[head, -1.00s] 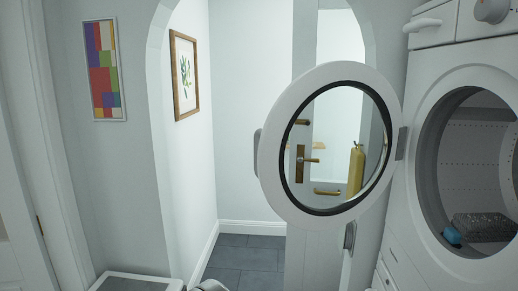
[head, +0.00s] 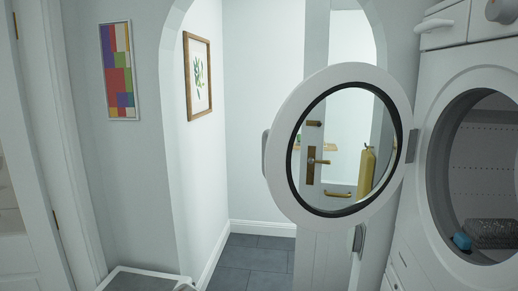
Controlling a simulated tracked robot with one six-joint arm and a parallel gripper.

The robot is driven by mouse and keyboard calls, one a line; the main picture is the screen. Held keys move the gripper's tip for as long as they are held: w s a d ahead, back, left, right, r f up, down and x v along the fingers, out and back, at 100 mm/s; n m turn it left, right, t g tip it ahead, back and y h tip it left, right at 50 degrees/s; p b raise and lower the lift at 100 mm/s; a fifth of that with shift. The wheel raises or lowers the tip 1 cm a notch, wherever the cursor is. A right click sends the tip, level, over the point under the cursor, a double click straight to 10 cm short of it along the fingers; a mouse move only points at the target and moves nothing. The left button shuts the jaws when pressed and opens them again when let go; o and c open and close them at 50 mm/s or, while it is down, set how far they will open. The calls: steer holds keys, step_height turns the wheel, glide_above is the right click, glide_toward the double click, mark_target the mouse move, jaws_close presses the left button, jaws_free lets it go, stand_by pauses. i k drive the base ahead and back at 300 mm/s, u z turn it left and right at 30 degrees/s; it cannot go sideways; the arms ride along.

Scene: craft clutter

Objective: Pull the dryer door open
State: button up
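The dryer (head: 440,62) stands at the right edge of the head view, and its round drum opening is uncovered. The dryer door (head: 279,168) is a white ring with a dark inner seal and clear glass. It is swung wide open to the left, out from the opening, joined at a grey hinge (head: 412,146). A grey catch or grip (head: 266,153) sits on its far left edge. My gripper is not in view, and nothing is seen touching the door.
A grey woven item (head: 490,234) and a small blue item (head: 462,241) lie in the drum. A white-rimmed low object (head: 117,276) stands at the bottom left. Dark tiled floor (head: 252,262) is clear in the archway.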

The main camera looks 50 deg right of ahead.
mark_target(277, 141)
steer(key=u, duration=0.05)
steer(key=i, duration=1)
steer(key=z, duration=0.05)
